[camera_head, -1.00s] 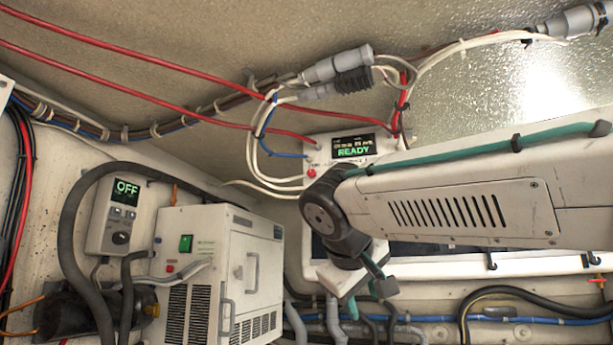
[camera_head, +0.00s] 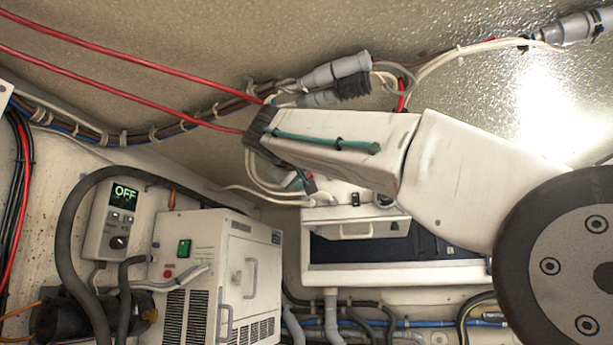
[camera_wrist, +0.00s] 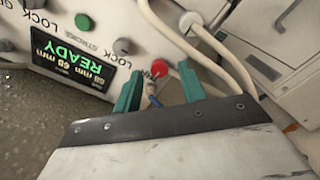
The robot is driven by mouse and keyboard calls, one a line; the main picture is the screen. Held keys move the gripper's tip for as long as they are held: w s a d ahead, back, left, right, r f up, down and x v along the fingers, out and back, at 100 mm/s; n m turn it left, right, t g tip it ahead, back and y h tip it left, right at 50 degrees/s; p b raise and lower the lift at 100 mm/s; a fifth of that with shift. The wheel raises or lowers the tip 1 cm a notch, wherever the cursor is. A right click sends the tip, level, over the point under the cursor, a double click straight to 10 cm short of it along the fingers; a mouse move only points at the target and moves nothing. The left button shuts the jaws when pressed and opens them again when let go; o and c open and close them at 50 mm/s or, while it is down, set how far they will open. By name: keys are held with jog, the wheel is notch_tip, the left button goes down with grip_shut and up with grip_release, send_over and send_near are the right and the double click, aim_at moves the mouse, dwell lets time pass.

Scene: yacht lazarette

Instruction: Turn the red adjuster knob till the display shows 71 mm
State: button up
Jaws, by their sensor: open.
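The red adjuster knob (camera_wrist: 160,68) shows in the wrist view on a white panel box (camera_wrist: 110,22). Beside it is the display (camera_wrist: 75,62), tilted in the picture, with green READY and two smaller mm values; one looks like 68 mm, the other is hard to read. My gripper (camera_wrist: 159,80) is open, its two teal fingers on either side of the knob in the picture. I cannot tell whether the tips reach around the knob or stop short of it. In the head view my arm hides the display and most of the box.
Pale cables (camera_wrist: 205,62) run close beside the right finger. A green button (camera_wrist: 82,22) and grey knobs (camera_wrist: 123,46) sit on the same panel. In the head view, a control unit reading OFF (camera_head: 112,220) and a white cabinet (camera_head: 225,270) stand at left; red cables (camera_head: 130,60) cross above.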

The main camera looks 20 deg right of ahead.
jog(key=shift+w+d, duration=0.35)
jog(key=shift+w, duration=0.05)
grip_shut()
jog(key=m, duration=0.4)
jog(key=shift+m, duration=2.3)
